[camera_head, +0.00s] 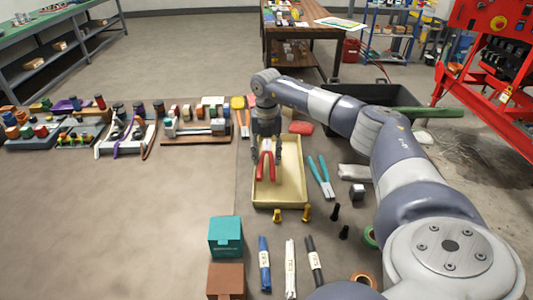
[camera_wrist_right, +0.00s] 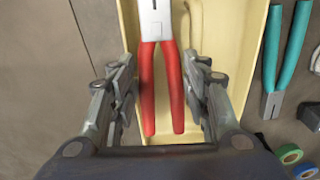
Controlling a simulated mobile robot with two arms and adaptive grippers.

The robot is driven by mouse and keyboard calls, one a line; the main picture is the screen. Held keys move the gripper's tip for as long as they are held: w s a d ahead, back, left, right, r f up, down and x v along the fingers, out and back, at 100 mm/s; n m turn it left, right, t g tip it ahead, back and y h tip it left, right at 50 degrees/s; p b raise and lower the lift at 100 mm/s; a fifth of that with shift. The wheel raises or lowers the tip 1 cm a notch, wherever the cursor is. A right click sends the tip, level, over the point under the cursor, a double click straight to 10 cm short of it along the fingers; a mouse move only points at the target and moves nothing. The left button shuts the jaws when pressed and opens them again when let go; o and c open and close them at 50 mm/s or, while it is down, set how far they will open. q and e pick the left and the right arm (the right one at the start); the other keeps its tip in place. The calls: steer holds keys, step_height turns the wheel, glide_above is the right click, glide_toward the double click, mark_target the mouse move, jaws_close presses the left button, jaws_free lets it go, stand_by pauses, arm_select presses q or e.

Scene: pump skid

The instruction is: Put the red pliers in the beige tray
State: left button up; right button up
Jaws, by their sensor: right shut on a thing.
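The red pliers (camera_head: 266,166) are between the fingers of my right gripper (camera_head: 267,155), which is shut on them. In the right wrist view the red handles (camera_wrist_right: 162,88) lie between the two fingers, with the grey head pointing away. The beige tray (camera_head: 281,196) is a long shallow tray on the floor-coloured surface, under the gripper and pliers. The pliers are over the tray's inside; I cannot tell whether they touch its bottom. My left gripper is not in view.
Teal pliers (camera_head: 321,177) lie right of the tray. A teal box (camera_head: 225,236) and several marker-like sticks lie in front. Yellow and black small parts stand at the tray's near end. Sorted parts stand at left. The left foreground is clear.

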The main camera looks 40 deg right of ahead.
stand_by(0.4)
steer(key=o, duration=1)
step_height(320, 180, up, 12)
steer(key=shift+r, duration=0.1)
stand_by(0.4)
